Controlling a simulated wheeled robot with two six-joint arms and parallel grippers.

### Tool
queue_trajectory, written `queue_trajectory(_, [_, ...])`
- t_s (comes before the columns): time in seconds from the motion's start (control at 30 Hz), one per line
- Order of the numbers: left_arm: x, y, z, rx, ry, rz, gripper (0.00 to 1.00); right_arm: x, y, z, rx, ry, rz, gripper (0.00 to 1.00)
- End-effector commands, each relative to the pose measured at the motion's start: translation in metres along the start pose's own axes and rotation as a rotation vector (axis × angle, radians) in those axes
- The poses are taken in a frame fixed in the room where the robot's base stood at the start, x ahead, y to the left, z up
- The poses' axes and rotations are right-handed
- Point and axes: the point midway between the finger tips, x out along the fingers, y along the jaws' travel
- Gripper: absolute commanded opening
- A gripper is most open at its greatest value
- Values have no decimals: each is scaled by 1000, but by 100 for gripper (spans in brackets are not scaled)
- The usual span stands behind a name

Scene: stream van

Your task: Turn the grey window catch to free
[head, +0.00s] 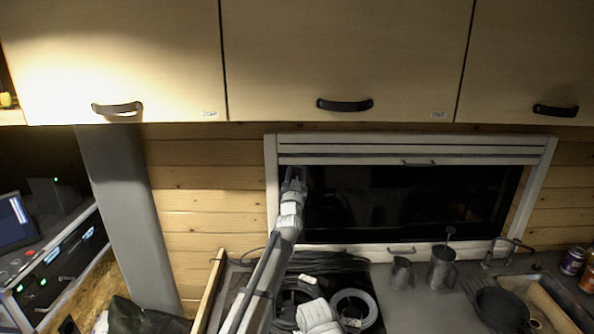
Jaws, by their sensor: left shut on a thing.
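The window (410,205) is dark glass in a pale grey frame on the wooden wall. My left gripper (294,178) is at the upper left of the window, beside the left frame post. It is shut on a small grey part there, which appears to be the window catch. The gripper covers most of the catch, so I cannot tell how it is turned. My right gripper is not in view.
Cupboards with black handles (344,105) hang above the window. Below are a crate of coiled cables (325,263), grey mugs (441,268), a tap (505,252), a sink with a black pan (502,308), and cans (572,260). A grey post (128,215) stands left.

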Motion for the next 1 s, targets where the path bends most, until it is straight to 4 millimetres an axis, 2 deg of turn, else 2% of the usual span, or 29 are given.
queue_trajectory(0.2, [0, -1, -1, 105, 0, 42, 0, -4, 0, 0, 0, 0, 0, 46])
queue_trajectory(0.57, [0, -1, 0, 118, 1, 47, 0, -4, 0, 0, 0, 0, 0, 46])
queue_trajectory(0.6, [0, -1, 0, 118, 0, 47, 49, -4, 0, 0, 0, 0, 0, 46])
queue_trajectory(0.83, [0, -1, 0, 117, 0, 47, 75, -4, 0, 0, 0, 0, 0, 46])
queue_trajectory(1.0, [0, -1, 0, 117, 0, 47, 75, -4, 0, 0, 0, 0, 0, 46])
